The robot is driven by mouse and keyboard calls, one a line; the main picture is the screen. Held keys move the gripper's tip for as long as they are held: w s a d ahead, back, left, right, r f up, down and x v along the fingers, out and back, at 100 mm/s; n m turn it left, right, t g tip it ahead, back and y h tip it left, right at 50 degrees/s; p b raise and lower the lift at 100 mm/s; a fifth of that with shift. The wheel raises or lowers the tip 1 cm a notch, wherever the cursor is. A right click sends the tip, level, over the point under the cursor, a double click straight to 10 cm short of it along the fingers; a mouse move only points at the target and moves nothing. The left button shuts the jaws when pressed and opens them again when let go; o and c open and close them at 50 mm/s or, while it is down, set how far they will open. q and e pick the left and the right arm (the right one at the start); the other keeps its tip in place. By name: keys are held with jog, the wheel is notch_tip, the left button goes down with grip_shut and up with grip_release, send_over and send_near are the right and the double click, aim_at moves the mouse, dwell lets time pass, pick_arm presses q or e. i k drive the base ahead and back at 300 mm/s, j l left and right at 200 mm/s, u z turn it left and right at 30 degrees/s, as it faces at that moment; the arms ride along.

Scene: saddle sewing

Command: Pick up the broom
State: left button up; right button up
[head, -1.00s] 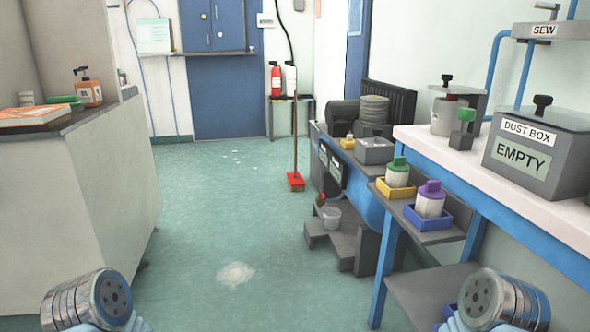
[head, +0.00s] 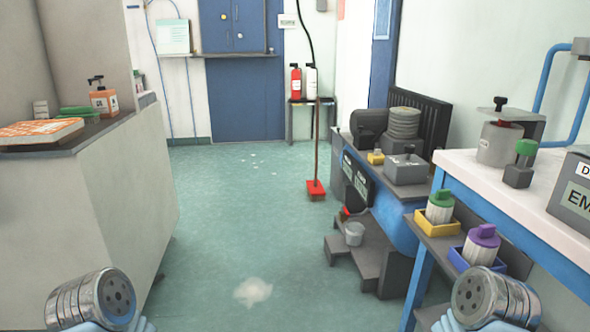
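The broom stands upright on the green floor ahead of me, right of the picture's middle. Its red head (head: 316,188) rests on the floor and its thin brown handle (head: 317,135) rises in front of the small rack at the back. My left arm's end shows at the lower left and my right arm's end at the lower right. Both are far from the broom. The fingers of both grippers are out of the picture.
A pale dust pile (head: 253,291) lies on the floor ahead. A grey cabinet (head: 125,190) stands on the left. Grey steps (head: 368,250), a machine bench and a blue-legged table (head: 500,200) line the right. The floor between is open up to the blue door (head: 240,100).

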aim_at(315, 190)
jog(key=i+j+u, duration=0.1)
jog(key=i+u, duration=0.35)
jog(key=i, duration=0.7)
jog(key=i+z, duration=0.15)
jog(key=i, duration=1.55)
jog(key=i+u, duration=0.2)
jog(key=i, duration=0.8)
jog(key=i+j+z, duration=0.1)
jog(key=i+z, duration=0.3)
jog(key=i+j+z, duration=0.15)
jog(key=z, duration=0.2)
jog(key=i+j+z, duration=0.4)
jog(key=l, duration=0.1)
